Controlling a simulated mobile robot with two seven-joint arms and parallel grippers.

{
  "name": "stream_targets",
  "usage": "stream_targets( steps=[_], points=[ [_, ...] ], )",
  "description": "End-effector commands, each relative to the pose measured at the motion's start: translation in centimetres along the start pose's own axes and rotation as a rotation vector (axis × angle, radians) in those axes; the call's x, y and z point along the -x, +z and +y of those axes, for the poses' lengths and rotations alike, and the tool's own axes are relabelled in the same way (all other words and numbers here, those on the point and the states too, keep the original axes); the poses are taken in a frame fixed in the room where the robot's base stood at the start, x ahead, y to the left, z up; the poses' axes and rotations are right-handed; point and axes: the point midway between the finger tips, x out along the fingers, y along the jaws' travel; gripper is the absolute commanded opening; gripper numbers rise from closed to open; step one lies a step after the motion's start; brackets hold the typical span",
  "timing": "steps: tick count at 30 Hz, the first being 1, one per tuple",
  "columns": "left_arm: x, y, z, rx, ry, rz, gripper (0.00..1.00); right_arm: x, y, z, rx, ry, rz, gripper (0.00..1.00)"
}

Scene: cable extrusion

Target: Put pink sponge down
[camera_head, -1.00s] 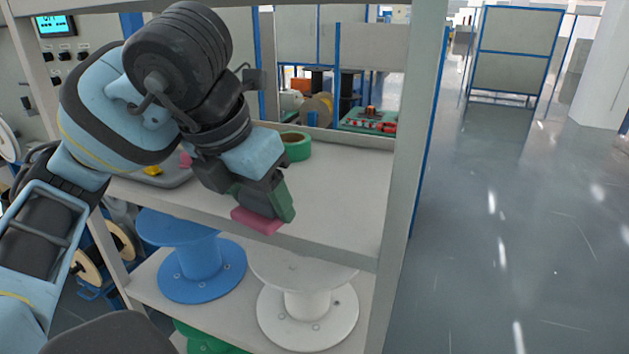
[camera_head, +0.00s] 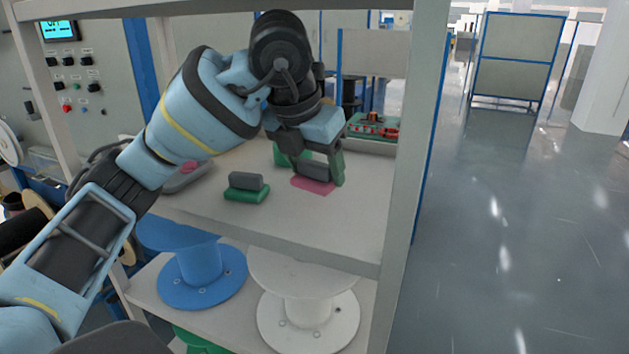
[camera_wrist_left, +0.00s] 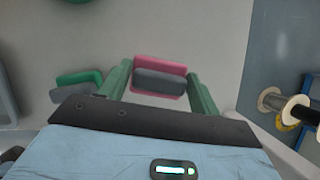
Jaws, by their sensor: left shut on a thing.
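The pink sponge (camera_head: 312,186) has a grey upper part and is between the green fingers of my left gripper (camera_head: 316,174). In the left wrist view the pink sponge (camera_wrist_left: 160,64) lies level between both fingers of the left gripper (camera_wrist_left: 160,86), which is shut on it. It is at or just above the shelf board (camera_head: 310,235); I cannot tell whether it touches. A green sponge (camera_head: 246,195) with a grey upper part lies on the shelf to the left, apart from the pink one. My right gripper is not in view.
A grey tray (camera_head: 185,178) with something pink stands at the shelf's left. A right-hand upright (camera_head: 412,150) bounds the shelf. Blue (camera_head: 195,275) and white (camera_head: 308,310) spools stand on the level below. The front right of the shelf is clear.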

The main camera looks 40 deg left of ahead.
Motion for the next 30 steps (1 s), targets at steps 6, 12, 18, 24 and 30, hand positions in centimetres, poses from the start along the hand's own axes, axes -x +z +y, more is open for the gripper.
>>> stream_targets(
  steps=[6, 12, 18, 24, 30],
  points=[
    [-2.3, -1.1, 0.0, 0.000, 0.000, -0.004, 0.45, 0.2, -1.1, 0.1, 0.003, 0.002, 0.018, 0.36],
    [-2.8, -1.2, 0.0, 0.000, 0.000, -0.002, 0.45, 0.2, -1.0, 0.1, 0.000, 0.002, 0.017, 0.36],
    [-3.1, -1.4, 0.0, -0.001, 0.000, -0.001, 0.45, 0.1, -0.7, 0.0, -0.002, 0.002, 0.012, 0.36],
    [-3.0, -1.4, 0.0, 0.000, 0.000, -0.001, 0.85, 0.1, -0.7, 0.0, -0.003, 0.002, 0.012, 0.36],
    [-3.0, -1.4, 0.0, 0.000, 0.000, -0.001, 0.85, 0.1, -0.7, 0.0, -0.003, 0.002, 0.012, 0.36]
  ],
)
